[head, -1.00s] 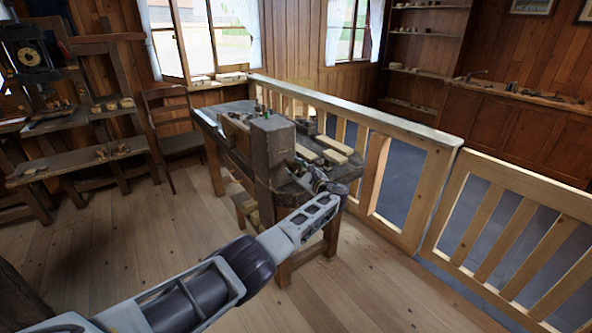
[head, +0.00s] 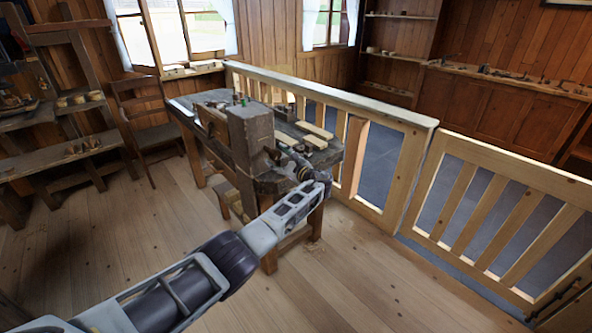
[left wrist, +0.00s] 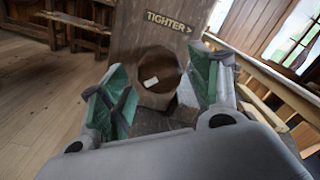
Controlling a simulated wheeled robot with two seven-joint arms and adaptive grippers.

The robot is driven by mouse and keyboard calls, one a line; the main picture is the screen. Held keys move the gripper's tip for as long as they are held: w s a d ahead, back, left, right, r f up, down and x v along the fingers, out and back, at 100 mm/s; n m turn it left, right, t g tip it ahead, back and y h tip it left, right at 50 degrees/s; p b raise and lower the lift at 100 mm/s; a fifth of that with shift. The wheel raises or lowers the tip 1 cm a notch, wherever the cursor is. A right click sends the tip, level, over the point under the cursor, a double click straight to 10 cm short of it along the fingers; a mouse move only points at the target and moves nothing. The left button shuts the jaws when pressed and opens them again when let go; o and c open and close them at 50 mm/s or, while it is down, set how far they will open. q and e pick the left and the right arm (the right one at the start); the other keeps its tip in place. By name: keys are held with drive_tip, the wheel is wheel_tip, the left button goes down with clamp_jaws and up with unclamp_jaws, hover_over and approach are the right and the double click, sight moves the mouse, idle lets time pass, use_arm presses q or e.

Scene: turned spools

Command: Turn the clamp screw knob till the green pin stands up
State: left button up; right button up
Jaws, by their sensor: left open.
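The clamp screw knob (left wrist: 158,80) is a round brown disc with a pale mark on its face, in the left wrist view. It sits on an upright wooden block (left wrist: 150,40) lettered "TIGHTER >"; the block also shows in the head view (head: 250,140). My left gripper (left wrist: 160,65) is open, its green-padded fingers to either side of the knob in the picture; no contact shows. In the head view my left gripper (head: 284,160) is at the block's right side and the knob is not clear. A tiny green thing (head: 244,101) shows behind the block; whether it is the pin, or upright, I cannot tell.
The block belongs to a wooden workbench (head: 185,108) with pale wood strips (head: 315,130) on top. A slatted railing (head: 400,165) runs close behind and right of it. A chair (head: 150,120) stands to the left. The floor (head: 120,240) in front is clear.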

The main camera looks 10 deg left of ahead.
use_arm(q)
drive_tip(key=v, duration=1)
drive_tip(key=shift+s+d, duration=0.2)
idle(1.1)
